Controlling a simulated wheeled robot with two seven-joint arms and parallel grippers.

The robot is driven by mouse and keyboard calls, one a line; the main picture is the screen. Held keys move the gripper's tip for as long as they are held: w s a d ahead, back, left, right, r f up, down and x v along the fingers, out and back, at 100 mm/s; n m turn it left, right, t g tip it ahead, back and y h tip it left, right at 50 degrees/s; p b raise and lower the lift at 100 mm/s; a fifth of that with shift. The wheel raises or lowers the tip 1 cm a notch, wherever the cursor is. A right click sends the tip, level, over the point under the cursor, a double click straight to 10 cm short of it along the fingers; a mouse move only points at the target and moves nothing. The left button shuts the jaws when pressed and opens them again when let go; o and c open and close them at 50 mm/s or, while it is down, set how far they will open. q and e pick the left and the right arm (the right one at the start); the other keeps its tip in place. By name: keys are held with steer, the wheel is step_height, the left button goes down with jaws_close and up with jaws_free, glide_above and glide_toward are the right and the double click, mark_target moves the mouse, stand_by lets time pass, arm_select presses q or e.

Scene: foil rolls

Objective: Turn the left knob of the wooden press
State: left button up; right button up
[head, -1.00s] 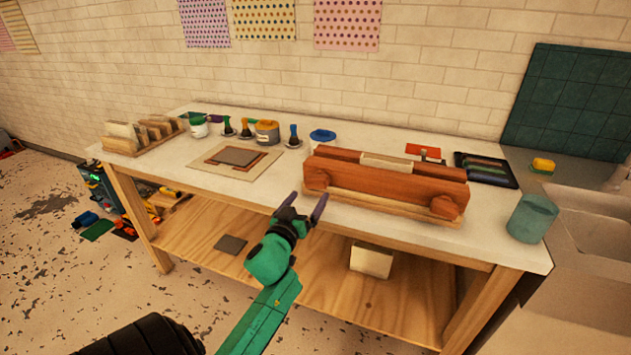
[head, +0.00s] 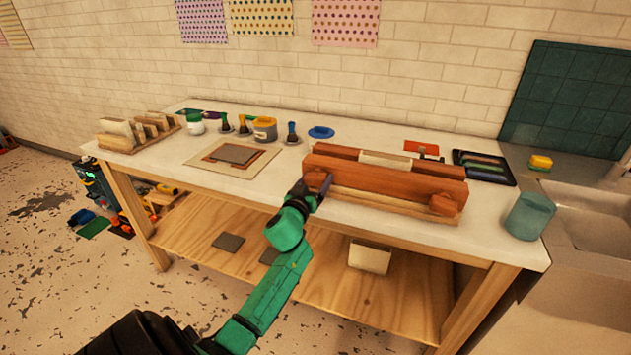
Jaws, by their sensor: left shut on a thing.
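The wooden press (head: 385,182) is a long reddish-brown clamp lying on the white table near its front edge, with a pale block between its bars. Its left knob (head: 314,179) is at the left end of the front bar, partly covered by my gripper. Its right knob (head: 443,205) is at the right end of the same bar. My left gripper (head: 317,186) is at the left knob, with its dark fingers shut on it. My right gripper is not in view.
The white table (head: 190,152) has a print board (head: 232,157) left of the press and several paint pots behind it. A teal cup (head: 530,216) stands at the right corner, beside the sink (head: 600,222). An ink tray (head: 484,167) lies behind the press's right end.

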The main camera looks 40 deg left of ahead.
arm_select(q)
steer(key=m, duration=0.3)
steer(key=shift+f+m, duration=0.1)
steer(key=shift+m, duration=0.3)
steer(key=o, duration=1.2)
steer(key=shift+c, duration=0.2)
steer(key=shift+s, duration=0.1)
steer(key=b+v, duration=0.1)
steer(key=v, duration=1.3)
steer(key=shift+s+d, duration=0.2)
steer(key=shift+s, duration=0.05)
